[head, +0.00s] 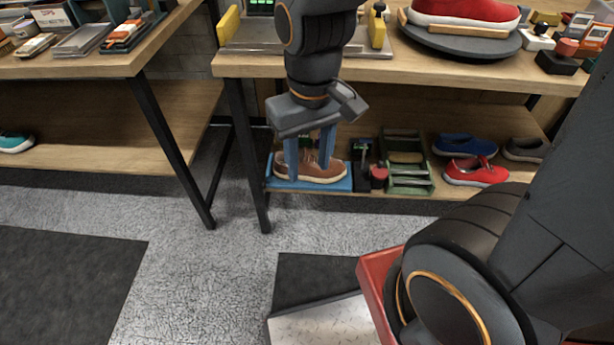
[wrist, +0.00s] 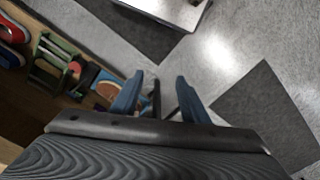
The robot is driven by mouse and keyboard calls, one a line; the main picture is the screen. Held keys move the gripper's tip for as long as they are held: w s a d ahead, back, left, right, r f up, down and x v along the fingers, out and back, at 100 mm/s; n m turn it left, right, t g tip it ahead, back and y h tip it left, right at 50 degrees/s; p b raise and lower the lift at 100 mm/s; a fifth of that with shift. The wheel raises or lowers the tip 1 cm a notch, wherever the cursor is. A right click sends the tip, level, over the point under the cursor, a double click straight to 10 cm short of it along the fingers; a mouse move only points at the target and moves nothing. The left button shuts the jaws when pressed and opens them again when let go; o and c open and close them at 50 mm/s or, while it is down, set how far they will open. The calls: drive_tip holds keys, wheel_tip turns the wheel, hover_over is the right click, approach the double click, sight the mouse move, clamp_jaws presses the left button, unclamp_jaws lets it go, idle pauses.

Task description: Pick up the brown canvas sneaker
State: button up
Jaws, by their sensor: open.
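The brown canvas sneaker (head: 318,171), with a pale sole, sits on a blue tray (head: 342,184) on the lower shelf of the right-hand bench. My gripper (head: 308,170) is open, pointing down, with its blue fingers overlapping the sneaker in the head view and hiding parts of it. In the wrist view, the sneaker (wrist: 107,91) shows partly, left of my open gripper (wrist: 160,78) and partly behind the left finger. The space between the fingers shows floor and a dark leg there, so the sneaker is not held.
The bench top (head: 420,70) overhangs the lower shelf. A black leg (head: 246,150) stands left of the tray. A green rack (head: 408,180), red shoe (head: 475,172) and blue shoe (head: 464,146) are to its right. The grey floor (head: 180,260) in front is mostly clear.

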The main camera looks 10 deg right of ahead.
drive_tip(key=a+f+n+b, duration=0.3)
drive_tip(key=a+f+b, duration=0.4)
drive_tip(key=f+b, duration=0.35)
drive_tip(key=n+t+h+b, duration=0.4)
drive_tip(key=n+t+b, duration=0.15)
drive_tip(key=n, duration=2.25)
hover_over(306, 154)
drive_tip(key=s+a, duration=0.3)
wheel_tip(306, 154, down, 18)
drive_tip(key=shift+g, duration=0.45)
drive_tip(key=shift+w+d+r+b+x, duration=0.15)
drive_tip(key=shift+b+x, duration=0.5)
drive_tip(key=shift+x, duration=0.35)
drive_tip(key=shift+w+d+r+b+x, duration=0.1)
drive_tip(key=shift+b+x, duration=0.6)
drive_tip(key=shift+x, duration=0.3)
drive_tip(key=shift+w+d+r+b+x, duration=0.15)
drive_tip(key=shift+b+x, duration=0.5)
drive_tip(key=shift+x, duration=0.35)
drive_tip(key=shift+s, duration=0.1)
drive_tip(key=shift+c, duration=0.2)
clamp_jaws()
